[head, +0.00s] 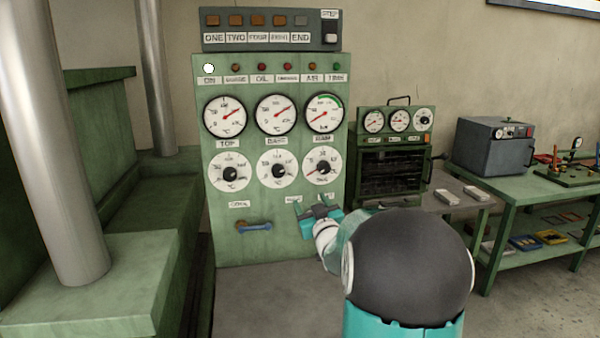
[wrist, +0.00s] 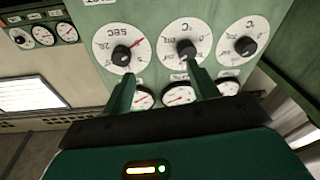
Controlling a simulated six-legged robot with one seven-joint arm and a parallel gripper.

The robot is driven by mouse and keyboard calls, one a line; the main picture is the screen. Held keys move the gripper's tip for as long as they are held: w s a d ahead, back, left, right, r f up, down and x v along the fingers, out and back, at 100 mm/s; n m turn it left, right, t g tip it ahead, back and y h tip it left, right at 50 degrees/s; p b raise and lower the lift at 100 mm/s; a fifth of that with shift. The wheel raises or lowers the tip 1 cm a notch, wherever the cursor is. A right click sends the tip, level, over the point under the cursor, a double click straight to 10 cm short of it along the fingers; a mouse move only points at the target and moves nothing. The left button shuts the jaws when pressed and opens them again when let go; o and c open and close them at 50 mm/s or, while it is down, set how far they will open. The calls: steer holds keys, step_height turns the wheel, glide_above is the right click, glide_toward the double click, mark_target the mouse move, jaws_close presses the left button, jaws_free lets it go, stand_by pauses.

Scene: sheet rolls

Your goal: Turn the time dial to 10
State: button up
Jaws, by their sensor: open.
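The time dial (head: 320,167) is the right-hand dial of the lower row on the green panel. It has a white face and a black centre knob. In the wrist view, upside down, this dial (wrist: 108,43) is marked SEC, and a red mark shows by its knob. In the head view the red mark lies left of the knob. My gripper (head: 318,209) is open and empty, just below this dial. In the wrist view my gripper (wrist: 162,86) has its fingers spread below the dials, apart from the knob. The exact pointer reading is too small to tell.
Two similar dials (head: 278,170) (head: 230,172) sit to the left, with round gauges (head: 275,114) above. A blue-ended handle (head: 252,226) is lower left. A small green oven unit (head: 391,165) stands right of the panel. A green press (head: 110,230) stands at left.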

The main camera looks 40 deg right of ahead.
mark_target(325, 170)
steer(key=s+d+f+t+h, duration=0.15)
steer(key=s+d, duration=0.25)
steer(key=d, duration=0.4)
steer(key=shift+t, duration=0.45)
steer(key=x, duration=1.3)
steer(key=shift+w+a+r, duration=0.15)
steer(key=shift+w+r, duration=0.1)
steer(key=shift+w, duration=0.05)
steer(key=shift+m, duration=0.3)
steer(key=c, duration=1)
